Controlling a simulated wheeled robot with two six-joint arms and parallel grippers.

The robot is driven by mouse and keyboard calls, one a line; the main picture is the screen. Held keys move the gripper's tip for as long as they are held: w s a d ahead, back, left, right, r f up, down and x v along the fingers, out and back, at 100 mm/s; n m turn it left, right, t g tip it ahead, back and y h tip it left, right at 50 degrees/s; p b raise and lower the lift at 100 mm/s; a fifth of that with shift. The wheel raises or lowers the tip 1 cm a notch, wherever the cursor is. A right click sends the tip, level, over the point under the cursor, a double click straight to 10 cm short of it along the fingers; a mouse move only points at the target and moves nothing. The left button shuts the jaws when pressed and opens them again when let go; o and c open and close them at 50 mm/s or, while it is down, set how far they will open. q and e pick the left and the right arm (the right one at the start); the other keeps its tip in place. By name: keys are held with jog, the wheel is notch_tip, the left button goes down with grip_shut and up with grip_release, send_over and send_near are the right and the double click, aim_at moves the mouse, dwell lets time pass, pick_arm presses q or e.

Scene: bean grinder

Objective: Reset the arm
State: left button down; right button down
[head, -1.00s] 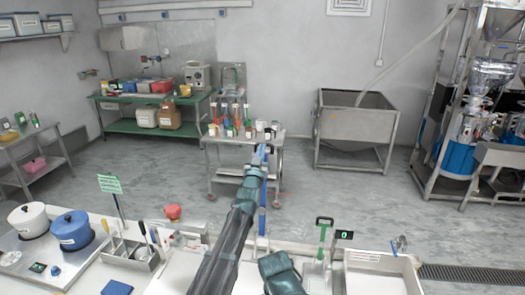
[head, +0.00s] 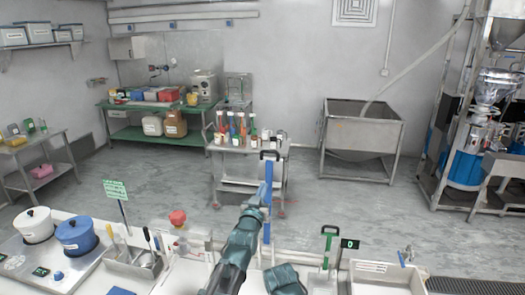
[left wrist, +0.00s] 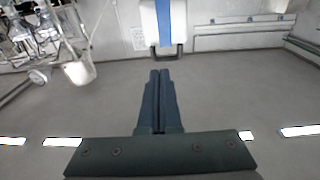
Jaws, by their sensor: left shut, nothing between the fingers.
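My left arm reaches up the middle of the head view. Its gripper (head: 262,194) is shut and empty, in front of a blue upright strip with a black handle (head: 268,172). I cannot tell from the head view whether they touch. In the left wrist view the two dark blue fingers (left wrist: 158,76) lie side by side, closed. A white panel with a blue strip and black handle (left wrist: 165,24) shows beyond the fingertips, apart from them. My right gripper is not in view; a teal arm part shows at the bottom.
A cart with bottles (head: 250,186) and a metal hopper (head: 360,128) stand beyond. Grey floor lies open between.

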pick_arm(q)
jog(key=s+f+g+y+b, duration=0.1)
jog(key=s+f+g, duration=0.25)
jog(key=f, duration=0.45)
jog(key=s+f+m+g+b, duration=0.1)
jog(key=s+f+g+b, duration=0.15)
jog(key=s+f, duration=0.35)
jog(key=s+f+g+y+b, duration=0.1)
jog(key=s+f+g, duration=0.25)
jog(key=f, duration=0.55)
jog(key=s+a+f+g+y+b, duration=0.1)
jog(key=s+a+f+g, duration=0.1)
jog(key=s, duration=0.5)
jog(key=s+a+f+g+y+b, duration=0.1)
jog(key=s+f+g, duration=0.3)
jog(key=s, duration=0.2)
jog(key=s+a+f+g+y+b, duration=0.1)
jog(key=s+a+f+g, duration=0.1)
jog(key=s, duration=0.5)
jog(key=shift+s+a+f+g+y, duration=0.3)
jog(key=shift+f+g, duration=0.35)
jog(key=shift+g, duration=0.1)
